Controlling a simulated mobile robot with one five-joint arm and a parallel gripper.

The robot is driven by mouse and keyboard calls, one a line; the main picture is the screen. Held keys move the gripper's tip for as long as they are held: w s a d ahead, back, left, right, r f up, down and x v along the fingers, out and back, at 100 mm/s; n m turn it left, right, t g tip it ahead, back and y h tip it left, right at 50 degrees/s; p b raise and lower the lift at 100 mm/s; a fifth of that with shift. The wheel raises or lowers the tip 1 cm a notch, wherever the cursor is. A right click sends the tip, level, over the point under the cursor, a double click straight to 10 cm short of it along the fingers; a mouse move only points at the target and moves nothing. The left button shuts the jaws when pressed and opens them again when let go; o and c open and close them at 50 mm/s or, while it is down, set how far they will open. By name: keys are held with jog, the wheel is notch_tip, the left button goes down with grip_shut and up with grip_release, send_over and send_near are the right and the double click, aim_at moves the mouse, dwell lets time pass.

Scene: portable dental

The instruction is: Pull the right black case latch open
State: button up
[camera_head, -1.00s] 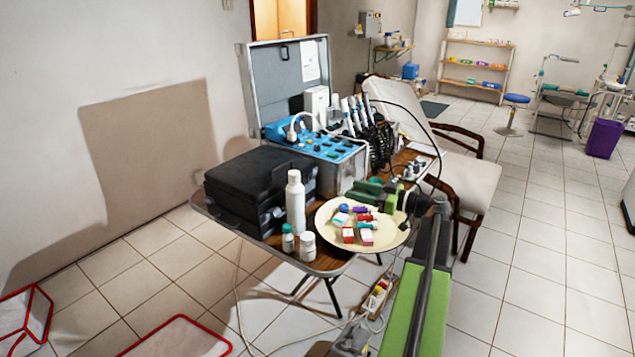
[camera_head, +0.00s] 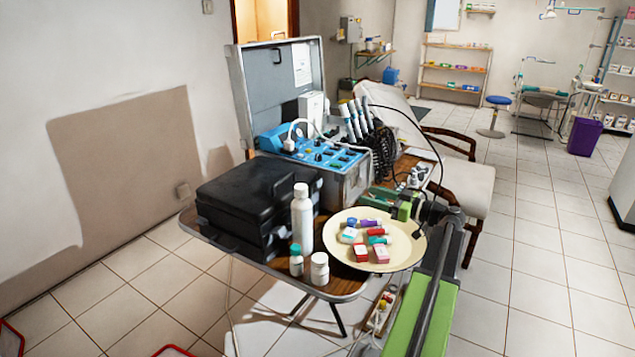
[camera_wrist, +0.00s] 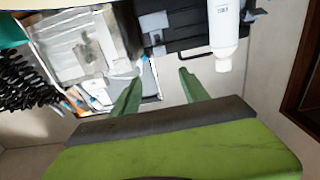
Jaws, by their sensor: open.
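The black case (camera_head: 250,197) lies closed at the left of the table, behind a white bottle. In the wrist view, part of the black case (camera_wrist: 190,30) shows at the top, beside the bottle. A small grey piece on its edge (camera_wrist: 157,39) looks like a latch, but I cannot tell whether it is open. In the head view the latches are too small to make out. My gripper (camera_wrist: 160,76) is open and empty, its two green fingers apart and short of the case. In the head view my gripper (camera_head: 385,198) is right of the case, by the plate's far edge.
A white bottle (camera_head: 302,220) and two small bottles, one teal-capped (camera_head: 296,262) and one white (camera_head: 320,268), stand before the case. A cream plate (camera_head: 408,250) holds several small boxes and tubes. A blue-panelled dental unit (camera_head: 335,158) stands behind.

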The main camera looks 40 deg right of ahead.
aim_at(320, 182)
jog(key=x, duration=1.7)
jog(key=shift+w+a+f, duration=0.1)
jog(key=shift+w+a, duration=0.1)
jog(key=shift+w, duration=0.05)
grip_shut()
dwell(0.5)
